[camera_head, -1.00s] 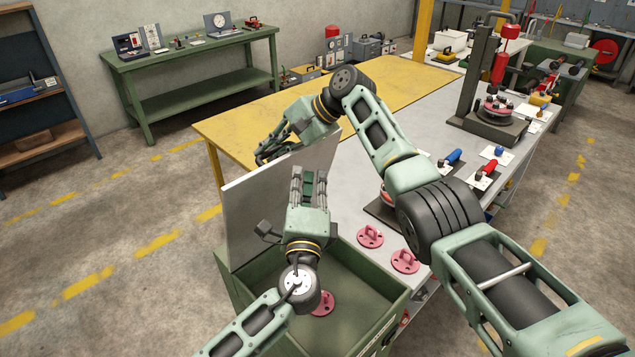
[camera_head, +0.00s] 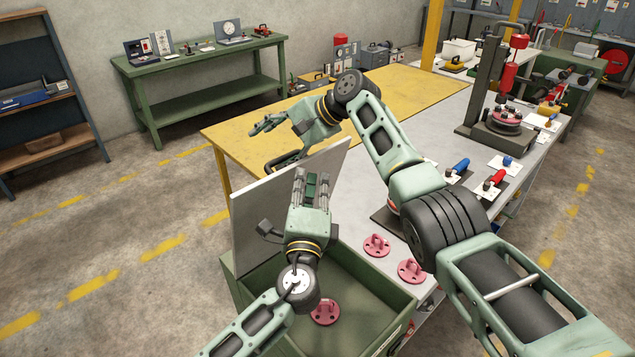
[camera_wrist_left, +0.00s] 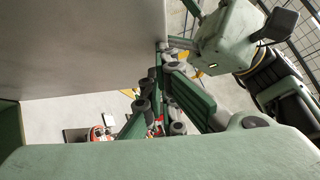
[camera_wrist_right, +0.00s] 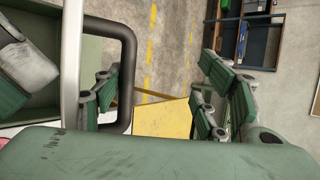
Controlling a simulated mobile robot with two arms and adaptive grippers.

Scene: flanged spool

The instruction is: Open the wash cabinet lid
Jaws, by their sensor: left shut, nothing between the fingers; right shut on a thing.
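The wash cabinet (camera_head: 410,318) is a green open box at the front centre of the head view. Its pale lid (camera_head: 262,212) stands steeply raised at the far-left side. My left gripper (camera_head: 312,180) is shut and empty, pointing up beside the lid's inner face; in the left wrist view its fingers (camera_wrist_left: 162,88) are together near the lid panel. My right gripper (camera_head: 273,143) is behind the lid, fingers spread. In the right wrist view one finger passes inside the black lid handle (camera_wrist_right: 129,70); the other stands well clear across a wide gap.
A pink flanged part (camera_head: 325,312) lies in the cabinet. Two more pink parts (camera_head: 376,246) sit on the grey bench beside it. A yellow table (camera_head: 235,130) is behind the lid, close to my right gripper. Free floor (camera_head: 130,235) lies to the left.

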